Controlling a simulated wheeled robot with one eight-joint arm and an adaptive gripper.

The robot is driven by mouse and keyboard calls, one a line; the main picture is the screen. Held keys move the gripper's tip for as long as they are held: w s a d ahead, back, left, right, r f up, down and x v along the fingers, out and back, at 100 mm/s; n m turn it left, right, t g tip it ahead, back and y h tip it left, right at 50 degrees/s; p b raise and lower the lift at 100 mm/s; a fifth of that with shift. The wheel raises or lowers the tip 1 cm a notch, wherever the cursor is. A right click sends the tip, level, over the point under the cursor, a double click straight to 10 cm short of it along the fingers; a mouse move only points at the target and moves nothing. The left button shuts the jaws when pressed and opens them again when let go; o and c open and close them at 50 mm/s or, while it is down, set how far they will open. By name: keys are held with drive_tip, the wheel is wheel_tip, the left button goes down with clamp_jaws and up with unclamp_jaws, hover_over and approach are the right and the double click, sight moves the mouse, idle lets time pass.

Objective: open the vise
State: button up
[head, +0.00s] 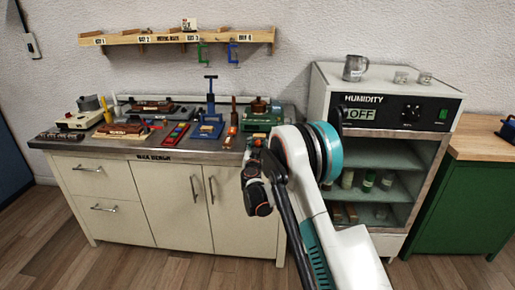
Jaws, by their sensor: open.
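A blue tool with a tall T-shaped handle (209,127) stands upright on the bench, right of its middle. It looks like the vise, but it is too small to tell how far its jaws are apart. My gripper (254,147) is in front of the bench's right part, to the right of the blue tool and apart from it in the picture. It is small and partly covered by my own arm. It is open, and I see nothing held in it.
The wax bench (120,149) carries several tools, including a green box (259,123) right of the blue tool. A shelf (170,38) with blue and green clamps hangs above. A humidity cabinet (432,111) stands at right, behind my arm. The floor in front is clear.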

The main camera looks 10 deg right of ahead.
drive_tip(key=c, duration=1.1)
drive_tip(key=shift+o, duration=0.2)
drive_tip(key=shift+a+n, duration=0.15)
drive_tip(key=shift+n, duration=2.85)
drive_tip(key=o, duration=1.1)
drive_tip(key=shift+c, duration=0.2)
